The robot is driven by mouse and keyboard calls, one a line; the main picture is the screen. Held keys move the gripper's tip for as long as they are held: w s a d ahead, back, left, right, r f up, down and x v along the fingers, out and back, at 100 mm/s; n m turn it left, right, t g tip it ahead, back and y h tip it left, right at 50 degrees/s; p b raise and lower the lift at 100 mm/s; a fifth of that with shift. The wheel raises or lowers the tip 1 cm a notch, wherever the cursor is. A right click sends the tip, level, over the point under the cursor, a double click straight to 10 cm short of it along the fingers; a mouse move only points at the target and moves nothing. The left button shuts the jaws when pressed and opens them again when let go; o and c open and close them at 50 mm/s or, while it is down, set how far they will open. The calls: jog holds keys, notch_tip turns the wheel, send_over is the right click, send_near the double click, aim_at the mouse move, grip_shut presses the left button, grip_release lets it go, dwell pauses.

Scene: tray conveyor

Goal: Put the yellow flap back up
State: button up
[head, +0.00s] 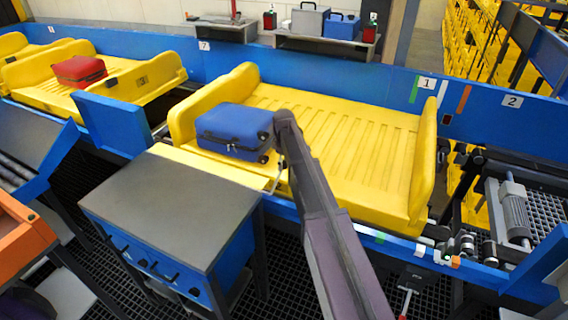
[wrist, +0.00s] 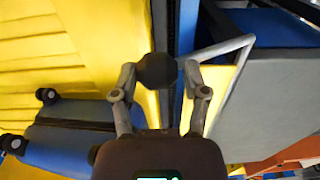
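The yellow flap (head: 205,172) lies folded down and flat, along the front side of the yellow tray that holds the blue suitcase, between it and the grey-topped cabinet. A pale bent bar (head: 278,178) shows at its right end. In the wrist view the flap (wrist: 215,85) is a yellow patch right of my gripper, with the pale bar (wrist: 224,46) around it. My gripper (wrist: 157,70) points down over the tray's front edge, beside the flap; its fingertips meet in one dark shape, with nothing visible held. In the head view my arm hides the gripper.
The blue suitcase (head: 234,132) lies on the tray (head: 345,140), close left of my arm. The grey-topped cabinet (head: 170,205) stands in front of the flap. A red suitcase (head: 79,71) lies on another tray to the left. Rollers and a motor (head: 515,215) are at right.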

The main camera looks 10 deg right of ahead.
jog(key=shift+d, duration=0.1)
grip_shut()
jog(key=shift+d, duration=0.15)
jog(key=shift+s+a+r, duration=0.1)
jog(key=shift+a, duration=0.1)
